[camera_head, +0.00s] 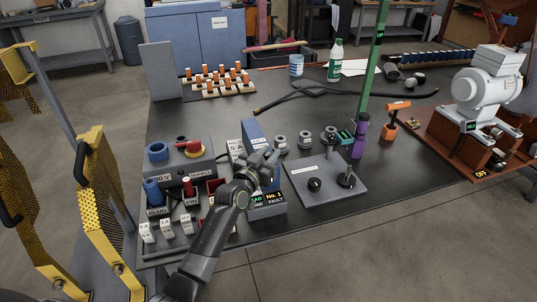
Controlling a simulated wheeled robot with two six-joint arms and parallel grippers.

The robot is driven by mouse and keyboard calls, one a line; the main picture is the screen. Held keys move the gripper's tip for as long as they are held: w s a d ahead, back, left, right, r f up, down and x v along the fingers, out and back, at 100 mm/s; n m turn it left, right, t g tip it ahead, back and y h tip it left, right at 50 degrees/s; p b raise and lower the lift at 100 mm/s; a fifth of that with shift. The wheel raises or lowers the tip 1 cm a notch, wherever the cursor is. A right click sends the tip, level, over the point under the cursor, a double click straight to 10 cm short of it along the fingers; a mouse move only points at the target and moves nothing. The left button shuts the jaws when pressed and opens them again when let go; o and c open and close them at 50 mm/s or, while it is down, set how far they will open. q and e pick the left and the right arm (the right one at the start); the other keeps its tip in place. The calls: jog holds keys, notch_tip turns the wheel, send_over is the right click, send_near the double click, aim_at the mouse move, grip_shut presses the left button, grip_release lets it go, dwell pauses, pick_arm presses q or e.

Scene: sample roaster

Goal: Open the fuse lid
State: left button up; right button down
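A blue, upright block (252,132) stands near the middle of the dark bench, at the back of a small box with a lit label panel (268,198) that reads "No. 1" and "FAULT". I cannot tell for sure which part is the fuse lid; the blue piece may be it. My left gripper (262,163) is over this box, its fingers close in front of the blue block. The gripper and wrist hide part of the box. The fingers are too small to tell whether they are open or touching it. My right gripper is out of view.
A grey plate with black knobs (322,180) lies to the right. A green post and purple handle (359,136) stand beyond. The bench's front right is clear.

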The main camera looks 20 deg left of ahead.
pick_arm(q)
grip_shut()
